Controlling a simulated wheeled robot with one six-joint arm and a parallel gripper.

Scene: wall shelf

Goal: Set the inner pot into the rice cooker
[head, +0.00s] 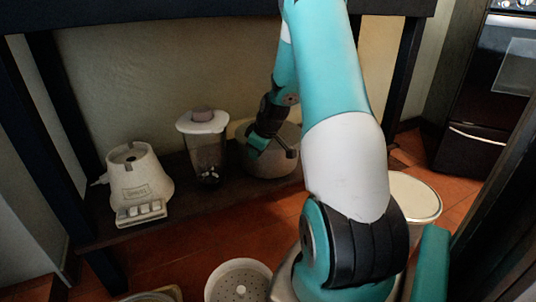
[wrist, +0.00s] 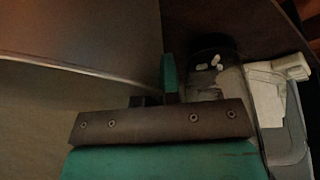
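A rounded pale metal pot (head: 268,164) stands on the low shelf, right of the blender jar. I take it to be the inner pot, but cannot be sure. My gripper (head: 272,143) is at its top, over the rim, and hides part of it. In the wrist view, a teal finger (wrist: 168,78) of my gripper stands upright beside a large curved surface with a bright edge, probably the pot. The other finger is not clear, so I cannot tell whether the gripper holds the rim. I cannot clearly pick out the rice cooker; my arm hides much of the right side.
The blender jar (head: 205,150) stands close left of the pot. A white appliance base (head: 136,180) with buttons is farther left. A white perforated basket (head: 238,284) and a round pale-topped object (head: 412,197) are lower down. Dark shelf posts (head: 50,120) flank the space.

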